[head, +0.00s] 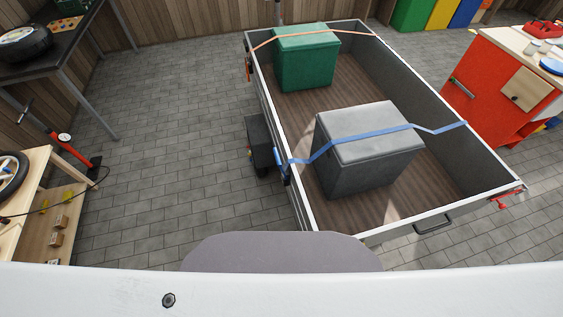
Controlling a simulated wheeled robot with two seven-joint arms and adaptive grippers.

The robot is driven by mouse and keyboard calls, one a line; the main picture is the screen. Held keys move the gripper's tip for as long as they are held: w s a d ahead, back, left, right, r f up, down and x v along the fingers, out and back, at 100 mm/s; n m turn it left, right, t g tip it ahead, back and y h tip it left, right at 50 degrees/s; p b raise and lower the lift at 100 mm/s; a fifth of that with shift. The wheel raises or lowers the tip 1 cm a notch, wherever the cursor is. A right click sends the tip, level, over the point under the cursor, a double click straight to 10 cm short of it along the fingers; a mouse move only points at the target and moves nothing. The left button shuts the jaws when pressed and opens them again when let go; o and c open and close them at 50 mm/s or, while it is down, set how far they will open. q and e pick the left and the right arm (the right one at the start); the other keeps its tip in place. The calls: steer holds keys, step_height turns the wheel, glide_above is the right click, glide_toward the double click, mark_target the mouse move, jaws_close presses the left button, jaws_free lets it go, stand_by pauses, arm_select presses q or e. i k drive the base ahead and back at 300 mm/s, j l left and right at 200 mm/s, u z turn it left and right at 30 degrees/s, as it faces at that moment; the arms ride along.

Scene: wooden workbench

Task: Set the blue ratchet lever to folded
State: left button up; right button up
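A blue ratchet (279,159) sits on the outer left side wall of an open trailer (431,234). It is small here, and I cannot tell whether its lever is open or folded. A blue strap (370,135) runs from it over a grey box (366,160) to the trailer's right wall. Neither of my grippers is in view.
A green box (307,62) under an orange strap (345,31) stands at the trailer's far end. A wheel housing (259,145) juts out on the left. A red cabinet (487,85) stands at the right. Paved floor (180,150) left of the trailer is clear.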

mark_target(279, 161)
steer(key=i+j+z, duration=0.15)
steer(key=j+z, duration=0.15)
steer(key=i+j+z, duration=0.15)
steer(key=j+z, duration=0.15)
steer(key=i+j+z, duration=0.1)
steer(key=j+z, duration=0.2)
steer(key=j, duration=0.15)
steer(key=j+z, duration=0.3)
steer(key=i+j, duration=0.05)
